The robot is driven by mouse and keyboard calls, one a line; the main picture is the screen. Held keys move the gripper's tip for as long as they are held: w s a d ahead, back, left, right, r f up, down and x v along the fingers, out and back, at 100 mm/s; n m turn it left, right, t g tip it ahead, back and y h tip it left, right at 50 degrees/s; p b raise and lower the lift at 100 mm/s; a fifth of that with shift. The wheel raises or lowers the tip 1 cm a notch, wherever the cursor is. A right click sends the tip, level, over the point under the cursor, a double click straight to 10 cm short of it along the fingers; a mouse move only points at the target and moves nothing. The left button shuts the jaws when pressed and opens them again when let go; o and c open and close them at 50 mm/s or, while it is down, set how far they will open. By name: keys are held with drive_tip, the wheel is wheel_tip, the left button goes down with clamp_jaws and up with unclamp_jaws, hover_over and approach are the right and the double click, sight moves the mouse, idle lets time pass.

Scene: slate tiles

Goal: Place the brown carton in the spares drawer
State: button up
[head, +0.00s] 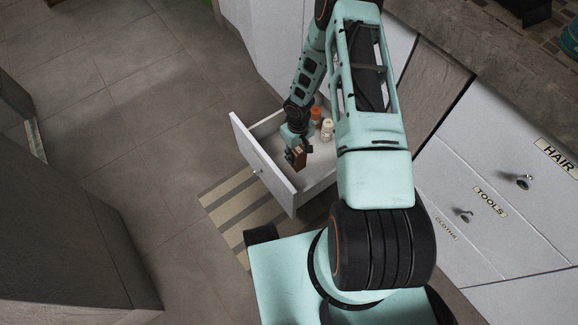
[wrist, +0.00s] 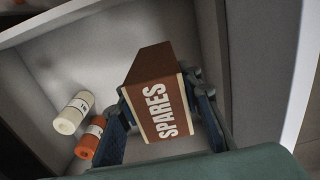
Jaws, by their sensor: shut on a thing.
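The brown carton (wrist: 157,105), marked SPARES on one face, is between the two fingers of my gripper (wrist: 160,88) in the wrist view. My gripper is shut on it. In the head view the carton (head: 300,158) is small and dark, under my gripper (head: 296,150), inside the outline of an open white drawer (head: 318,172). The same drawer's grey floor (wrist: 45,75) lies beneath the carton in the wrist view. I cannot tell whether the carton touches the floor. No label shows on the open drawer.
Shut drawers marked HAIR (head: 556,153), TOOLS (head: 490,200) and CLOTHS (head: 446,229) are at right. A striped mat (head: 228,208) lies below the open drawer.

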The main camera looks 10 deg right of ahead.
wheel_tip(320, 180, down, 10)
drive_tip(key=b, duration=0.3)
drive_tip(key=shift+r, duration=0.25)
drive_tip(key=shift+f, duration=0.15)
drive_tip(key=o, duration=1.2)
drive_tip(key=shift+o, duration=0.2)
wheel_tip(320, 180, up, 12)
drive_tip(key=p, duration=0.4)
drive_tip(key=shift+r, duration=0.2)
